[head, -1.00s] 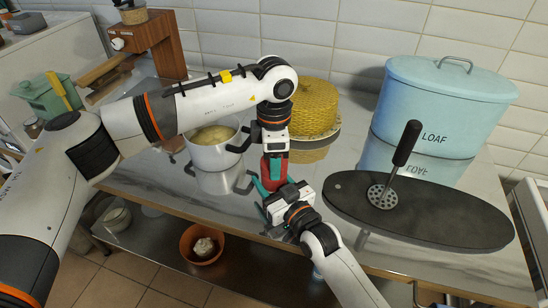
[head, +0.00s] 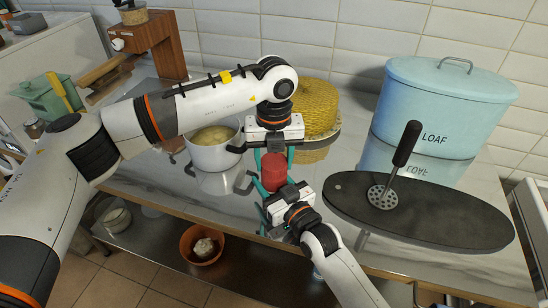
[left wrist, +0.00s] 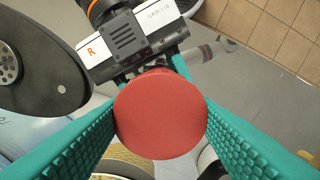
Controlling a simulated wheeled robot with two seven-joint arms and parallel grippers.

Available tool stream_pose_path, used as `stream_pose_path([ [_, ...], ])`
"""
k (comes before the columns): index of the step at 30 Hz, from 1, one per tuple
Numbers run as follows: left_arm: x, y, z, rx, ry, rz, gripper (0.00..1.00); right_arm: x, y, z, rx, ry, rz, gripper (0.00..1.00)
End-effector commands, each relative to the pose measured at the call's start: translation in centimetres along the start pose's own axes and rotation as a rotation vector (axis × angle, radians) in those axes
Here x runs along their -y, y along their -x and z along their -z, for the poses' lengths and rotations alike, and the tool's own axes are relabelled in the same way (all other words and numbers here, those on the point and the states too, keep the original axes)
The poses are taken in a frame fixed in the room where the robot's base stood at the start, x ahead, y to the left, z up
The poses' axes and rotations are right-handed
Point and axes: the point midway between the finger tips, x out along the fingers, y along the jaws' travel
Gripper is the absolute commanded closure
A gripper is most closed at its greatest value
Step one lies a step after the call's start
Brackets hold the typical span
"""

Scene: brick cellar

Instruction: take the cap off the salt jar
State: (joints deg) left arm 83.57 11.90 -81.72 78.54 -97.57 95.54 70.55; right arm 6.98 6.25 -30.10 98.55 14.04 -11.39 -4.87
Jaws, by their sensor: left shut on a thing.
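The red salt jar is upright between my two grippers, in front of the pot. Its round red cap (left wrist: 160,115) faces the left wrist camera and hides the jar body there. In the head view the red cap (head: 273,163) sits at the top of the red jar (head: 272,183). My left gripper (head: 274,158) points down from above, its teal fingers shut on the cap from both sides. My right gripper (head: 276,184) comes from the front, its teal fingers on either side of the jar body, lower down. The jar's underside is hidden.
A white pot (head: 213,155) stands just left of the grippers, and a yellow woven cover (head: 314,108) behind them. A dark oval board (head: 450,215) with a masher (head: 405,145) lies right. A blue loaf bin (head: 450,95) stands behind it. The counter's front edge is close.

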Motion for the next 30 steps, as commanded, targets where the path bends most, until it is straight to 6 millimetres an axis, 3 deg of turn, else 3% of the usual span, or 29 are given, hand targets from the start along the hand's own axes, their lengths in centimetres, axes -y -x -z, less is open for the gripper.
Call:
stream_pose_path([
  [14,0.0,0.2,0.0,-0.001,-0.003,0.0,0.75,0.0,0.0,0.2,-0.005,0.001,0.0,1.0],
  [30,0.0,2.0,0.0,-0.001,-0.003,-0.001,0.75,0.0,0.0,0.2,-0.005,0.001,0.0,1.0],
])
